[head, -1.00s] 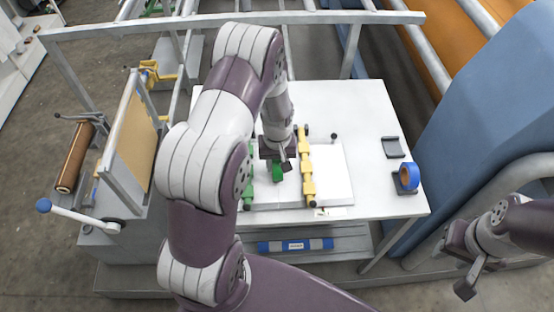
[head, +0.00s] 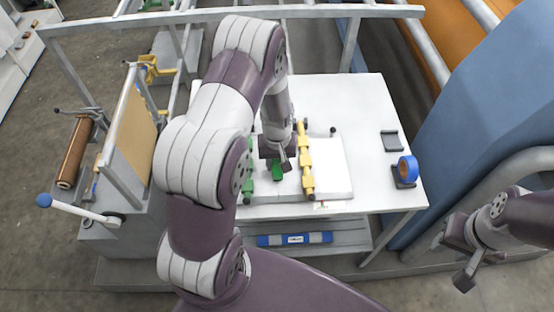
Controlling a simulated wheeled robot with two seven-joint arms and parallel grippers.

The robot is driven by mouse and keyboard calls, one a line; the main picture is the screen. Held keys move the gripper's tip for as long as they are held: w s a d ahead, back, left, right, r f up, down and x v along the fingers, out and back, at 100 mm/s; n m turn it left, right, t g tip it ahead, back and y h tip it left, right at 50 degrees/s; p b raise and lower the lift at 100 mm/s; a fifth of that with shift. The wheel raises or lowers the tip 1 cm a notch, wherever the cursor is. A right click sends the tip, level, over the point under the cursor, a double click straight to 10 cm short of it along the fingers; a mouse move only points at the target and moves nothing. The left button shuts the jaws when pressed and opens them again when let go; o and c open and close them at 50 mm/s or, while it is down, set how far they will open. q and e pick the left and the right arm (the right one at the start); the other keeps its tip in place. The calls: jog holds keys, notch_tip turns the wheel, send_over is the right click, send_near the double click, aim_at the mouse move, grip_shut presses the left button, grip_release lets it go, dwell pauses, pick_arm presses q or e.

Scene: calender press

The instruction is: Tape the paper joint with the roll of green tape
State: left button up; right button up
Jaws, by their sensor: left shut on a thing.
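My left gripper (head: 278,160) is over the white table and is shut on the roll of green tape (head: 277,171), which hangs just below its fingers. The white paper (head: 331,168) lies flat on the table under and to the right of the tape, with a yellow clamp bar (head: 306,165) across it. A green clamp bar (head: 248,185) is to the left, partly hidden by my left arm. The paper joint itself cannot be made out. My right gripper (head: 453,259) is empty, apart from the table at the lower right, with its fingers spread.
A blue tape roll (head: 407,170) stands in a holder on the table's right side, with an empty dark holder (head: 391,143) behind it. A blue-banded roll (head: 295,240) lies on the shelf below. A blue-knobbed lever (head: 44,201) sticks out at left.

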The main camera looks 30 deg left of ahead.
aim_at(277, 175)
pick_arm(q)
jog(key=shift+s+d, duration=0.3)
jog(key=shift+s, duration=0.3)
jog(key=shift+s+d+p, duration=0.1)
jog(key=shift+p, duration=0.25)
jog(key=shift+s+d, duration=0.2)
jog(key=shift+s, duration=0.05)
jog(key=shift+s+d+f, duration=0.15)
jog(key=shift+s+d, duration=0.15)
jog(key=shift+s, duration=0.3)
jog(key=shift+s, duration=0.1)
jog(key=shift+s+d+p, duration=0.25)
jog(key=shift+s+p, duration=0.05)
jog(key=shift+p, duration=0.1)
